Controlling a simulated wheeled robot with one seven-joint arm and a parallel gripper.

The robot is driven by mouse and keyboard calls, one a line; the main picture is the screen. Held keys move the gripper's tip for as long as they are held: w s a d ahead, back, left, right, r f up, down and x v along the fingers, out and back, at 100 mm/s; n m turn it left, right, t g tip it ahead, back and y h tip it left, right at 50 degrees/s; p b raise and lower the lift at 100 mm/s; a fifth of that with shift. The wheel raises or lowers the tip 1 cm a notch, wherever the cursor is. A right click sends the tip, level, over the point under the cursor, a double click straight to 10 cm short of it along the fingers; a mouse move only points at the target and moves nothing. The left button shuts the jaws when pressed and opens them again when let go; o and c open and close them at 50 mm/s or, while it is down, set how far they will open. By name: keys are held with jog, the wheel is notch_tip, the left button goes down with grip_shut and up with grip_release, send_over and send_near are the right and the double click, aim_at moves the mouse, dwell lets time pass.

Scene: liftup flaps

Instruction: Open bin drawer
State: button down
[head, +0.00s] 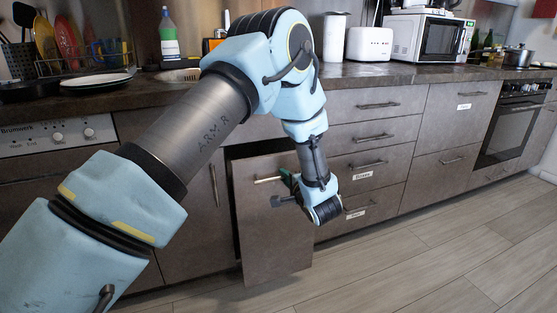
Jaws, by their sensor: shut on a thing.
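The bin drawer (268,235) is a tall brown-grey front low in the counter row, left of the stacked drawers. It stands out from the neighbouring fronts, with a dark gap along its top and left side. Its light metal handle (264,180) is near the top edge, with its left end showing. My gripper (283,189) is at the right part of this handle and is shut on it. My wrist hides the handle's right end and part of the front's right edge. The inside of the drawer cannot be seen.
A labelled drawer stack (372,142) stands just right of the bin drawer. A dishwasher (58,137) and a closed cabinet door are to the left. The worktop (375,75) holds a microwave (432,38), toaster and dishes. The wooden floor (430,260) in front is clear.

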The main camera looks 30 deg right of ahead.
jog(key=f+p+v, duration=0.2)
jog(key=p+v, duration=0.2)
jog(key=v, duration=0.7)
jog(key=s+f+p+v, duration=0.1)
jog(key=f+p+v, duration=0.1)
jog(key=v, duration=1)
jog(key=shift+f+p, duration=0.25)
jog(key=shift+p, duration=0.6)
jog(key=c, duration=0.9)
grip_release()
jog(key=v, duration=1.1)
jog(key=shift+w, duration=0.1)
